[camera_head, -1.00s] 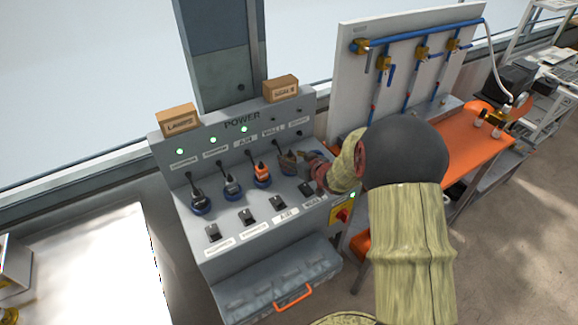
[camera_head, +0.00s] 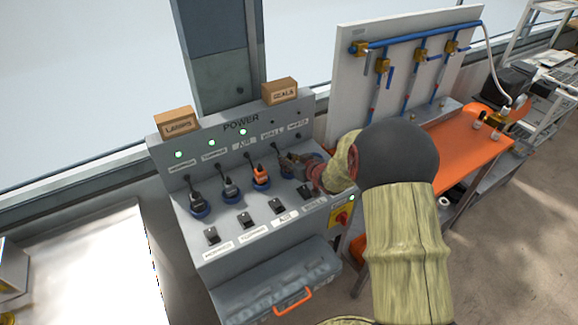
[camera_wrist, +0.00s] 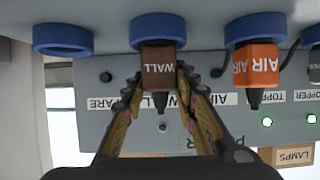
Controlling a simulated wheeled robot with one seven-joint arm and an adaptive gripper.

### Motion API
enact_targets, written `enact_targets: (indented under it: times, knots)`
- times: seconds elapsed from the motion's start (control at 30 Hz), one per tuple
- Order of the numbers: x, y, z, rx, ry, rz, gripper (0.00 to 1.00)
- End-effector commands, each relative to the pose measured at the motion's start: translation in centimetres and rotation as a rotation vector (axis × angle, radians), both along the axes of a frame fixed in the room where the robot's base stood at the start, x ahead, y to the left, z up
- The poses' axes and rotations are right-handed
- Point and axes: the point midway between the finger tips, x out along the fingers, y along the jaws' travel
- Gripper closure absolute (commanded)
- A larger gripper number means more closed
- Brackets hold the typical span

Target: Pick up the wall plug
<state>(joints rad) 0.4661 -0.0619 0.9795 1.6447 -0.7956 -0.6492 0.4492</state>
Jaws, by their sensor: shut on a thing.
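The wall plug is a brown block marked WALL, with a dark tapered cable end, in the middle of the wrist view (camera_wrist: 159,66). My gripper (camera_wrist: 162,78) has one finger on each side of it and is shut on it. The plug's far end meets the lower edge of a blue socket ring (camera_wrist: 166,26); I cannot tell whether it is seated. In the head view, my gripper (camera_head: 304,168) is at the right end of the plug row on the grey power panel (camera_head: 178,212) and hides most of the plug.
The orange AIR plug (camera_wrist: 256,66) stands close beside it in its own ring. An empty blue ring (camera_wrist: 62,40) lies on the other side. Black switches (camera_head: 245,220) line the panel's front. An orange bench (camera_head: 470,150) with a pipe board (camera_head: 400,85) stands at the right.

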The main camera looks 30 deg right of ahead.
Motion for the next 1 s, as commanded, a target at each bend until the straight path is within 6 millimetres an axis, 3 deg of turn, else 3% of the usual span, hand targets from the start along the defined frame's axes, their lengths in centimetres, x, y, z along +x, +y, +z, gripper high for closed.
enact_targets:
  times: [0.3, 0.67, 0.93, 1.0]
  knots:
    - [0.0, 0.0, 0.0, 0.0, 0.0, 0.0, 1.0]
    - [0.0, 0.0, 0.4, 0.0, -0.001, 0.0, 1.0]
    - [0.1, 0.0, 3.9, -0.002, -0.003, 0.001, 1.0]
    - [-1.1, 0.0, 5.0, -0.002, -0.004, -0.001, 1.0]
